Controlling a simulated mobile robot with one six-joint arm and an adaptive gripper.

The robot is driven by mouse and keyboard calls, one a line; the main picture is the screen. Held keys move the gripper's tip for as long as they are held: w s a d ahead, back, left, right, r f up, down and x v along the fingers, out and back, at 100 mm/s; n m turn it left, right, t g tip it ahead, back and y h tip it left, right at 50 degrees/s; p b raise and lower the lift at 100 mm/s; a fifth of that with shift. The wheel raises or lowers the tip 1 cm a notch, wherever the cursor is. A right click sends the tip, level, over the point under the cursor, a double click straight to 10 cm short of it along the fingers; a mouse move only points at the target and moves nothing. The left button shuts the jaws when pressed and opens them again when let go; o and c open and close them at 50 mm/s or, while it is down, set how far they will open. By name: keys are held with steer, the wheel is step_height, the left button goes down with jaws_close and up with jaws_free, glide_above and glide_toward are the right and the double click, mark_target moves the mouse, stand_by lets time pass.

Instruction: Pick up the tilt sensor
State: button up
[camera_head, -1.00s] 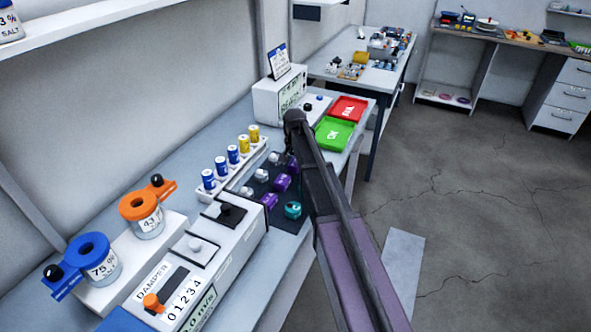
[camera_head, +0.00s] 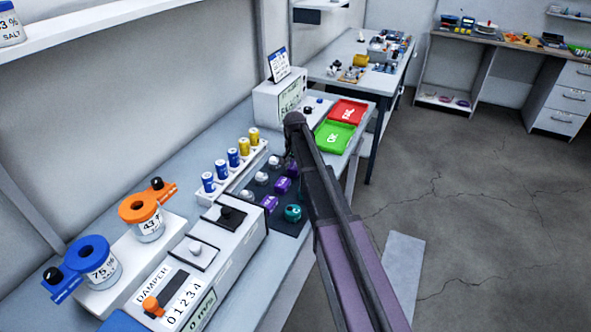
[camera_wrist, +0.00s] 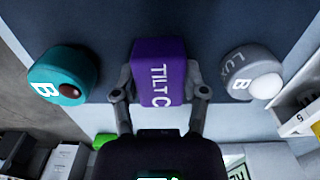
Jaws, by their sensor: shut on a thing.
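A purple tilt sensor (camera_wrist: 158,72) marked "TILT C" sits between the two fingers of my gripper (camera_wrist: 158,92) in the wrist view. The fingers are shut on its sides. In the head view my arm comes in from the lower right, and my gripper (camera_head: 291,160) is at the far end of the dark mat (camera_head: 252,186), partly hidden by my own arm. Two other purple sensors (camera_head: 269,204) (camera_head: 281,185) lie nearer on the mat. Whether the held sensor is clear of the mat, I cannot tell.
In the wrist view a teal sensor (camera_wrist: 63,75) is left of the held one and a grey lux sensor (camera_wrist: 250,72) is right. A green tray (camera_head: 335,137) and a red tray (camera_head: 348,111) lie beyond my gripper. A rack of small bottles (camera_head: 232,171) stands left.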

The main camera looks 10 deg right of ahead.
steer(key=shift+r, duration=0.1)
step_height(320, 180, up, 10)
steer(key=p, duration=1)
stand_by(0.9)
step_height(320, 180, up, 9)
steer(key=p, duration=1)
glide_above(295, 165)
steer(key=shift+s+r, duration=0.1)
steer(key=shift+r, duration=0.05)
steer(key=shift+s, duration=0.15)
